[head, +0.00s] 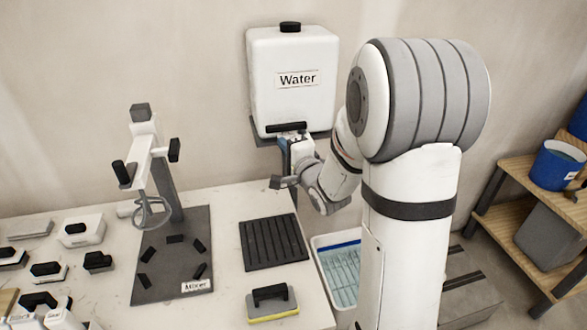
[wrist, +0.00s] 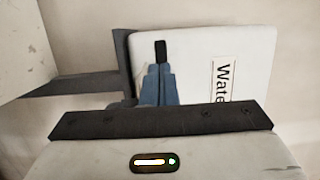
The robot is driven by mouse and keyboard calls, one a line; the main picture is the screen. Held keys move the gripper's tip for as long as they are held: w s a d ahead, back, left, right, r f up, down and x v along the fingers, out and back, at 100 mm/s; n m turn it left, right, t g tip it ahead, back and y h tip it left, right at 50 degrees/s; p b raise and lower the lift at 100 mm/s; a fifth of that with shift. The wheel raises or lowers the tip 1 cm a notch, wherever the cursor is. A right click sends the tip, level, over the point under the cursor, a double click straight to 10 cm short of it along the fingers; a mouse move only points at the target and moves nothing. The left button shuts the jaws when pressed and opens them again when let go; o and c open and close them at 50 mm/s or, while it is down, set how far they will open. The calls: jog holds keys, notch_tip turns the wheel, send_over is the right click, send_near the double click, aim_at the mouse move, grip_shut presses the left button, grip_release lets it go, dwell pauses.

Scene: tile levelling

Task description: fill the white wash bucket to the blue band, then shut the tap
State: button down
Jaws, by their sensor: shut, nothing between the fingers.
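The white water tank (head: 292,85), labelled "Water", sits on a dark wall bracket; it also shows in the wrist view (wrist: 195,60). A black bar (head: 287,127), apparently the tap's handle, lies across its lower front. The tap's body is largely hidden by my gripper. My gripper (head: 285,148) is at the tank's lower front. Its blue fingers (wrist: 160,75) are together and empty, close to the tap; I cannot tell whether they touch it. The white wash bucket (head: 317,241) with a blue band stands below, partly behind my arm. Its inside looks pale blue; the exact level is unclear.
The worktable holds a black ribbed mat (head: 273,242), a yellow-edged sponge float (head: 271,302), a mixer stand (head: 165,170) and several black-handled tools at the left. A wooden shelf (head: 515,170) with a blue bucket (head: 556,167) stands at the right.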

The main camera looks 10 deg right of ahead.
jog(key=s+b, duration=0.7)
jog(key=s, duration=0.2)
jog(key=s+d+f+n+g+h+p, duration=0.1)
jog(key=s+d+f+n+g+h, duration=0.35)
jog(key=s+f+n+g, duration=0.2)
jog(key=s+a+n+g, duration=0.2)
jog(key=s+n+g, duration=0.2)
jog(key=s, duration=0.3)
jog(key=s+a+f+n+g+p, duration=0.1)
jog(key=s+n+g, duration=0.3)
jog(key=s, duration=0.4)
jog(key=shift+a+n, duration=0.35)
jog(key=shift+a, duration=0.2)
